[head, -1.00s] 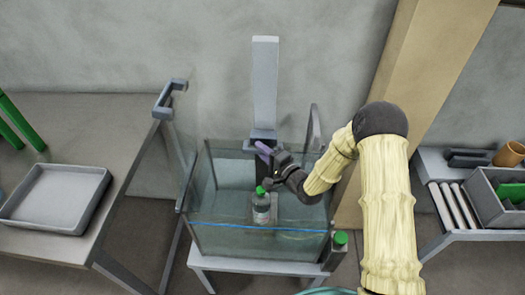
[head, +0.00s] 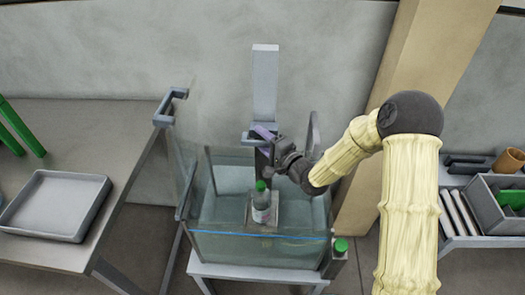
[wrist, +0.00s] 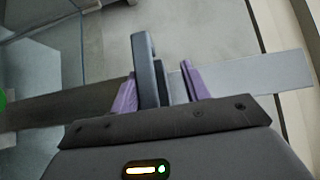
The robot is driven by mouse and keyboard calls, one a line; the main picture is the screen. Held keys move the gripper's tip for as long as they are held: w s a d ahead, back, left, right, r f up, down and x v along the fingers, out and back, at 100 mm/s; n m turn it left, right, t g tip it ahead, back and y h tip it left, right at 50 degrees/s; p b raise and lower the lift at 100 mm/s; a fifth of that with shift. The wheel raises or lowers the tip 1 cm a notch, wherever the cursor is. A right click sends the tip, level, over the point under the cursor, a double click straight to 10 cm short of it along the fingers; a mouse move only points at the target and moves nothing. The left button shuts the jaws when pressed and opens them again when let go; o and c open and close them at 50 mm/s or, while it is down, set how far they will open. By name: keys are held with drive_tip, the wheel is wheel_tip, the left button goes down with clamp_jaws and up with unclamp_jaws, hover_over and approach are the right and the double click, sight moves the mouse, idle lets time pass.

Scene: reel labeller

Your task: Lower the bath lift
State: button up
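The bath is a glass tank (head: 212,248) of clear liquid. The lift's grey upright (head: 265,85) stands behind it, with a crosspiece and handle partly hidden by my gripper. The lift's small platform (head: 282,212) carries a bottle with a green cap (head: 261,207), within the tank's outline; how deep it sits is hard to tell. My gripper (head: 265,133) is at the lift's crosspiece, above the tank. In the wrist view, its purple fingers (wrist: 158,88) stand apart around a dark grey handle bar (wrist: 146,68). A gap shows beside the right finger; contact on the left is unclear.
A glass door with a grey handle (head: 170,105) stands open left of the tank. A bench with a grey tray (head: 55,238) is farther left. A shelf with bins (head: 490,212) is right, beyond a tan post (head: 425,70). A green button (head: 341,245) sits at the tank's right front.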

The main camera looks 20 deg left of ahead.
wheel_tip(320, 180, up, 2)
drive_tip(key=shift+d, duration=0.1)
idle(0.4)
drive_tip(key=p+v, duration=0.2)
drive_tip(key=v, duration=1.8)
drive_tip(key=shift+f, duration=0.15)
idle(1.5)
drive_tip(key=shift+p, duration=0.45)
idle(0.4)
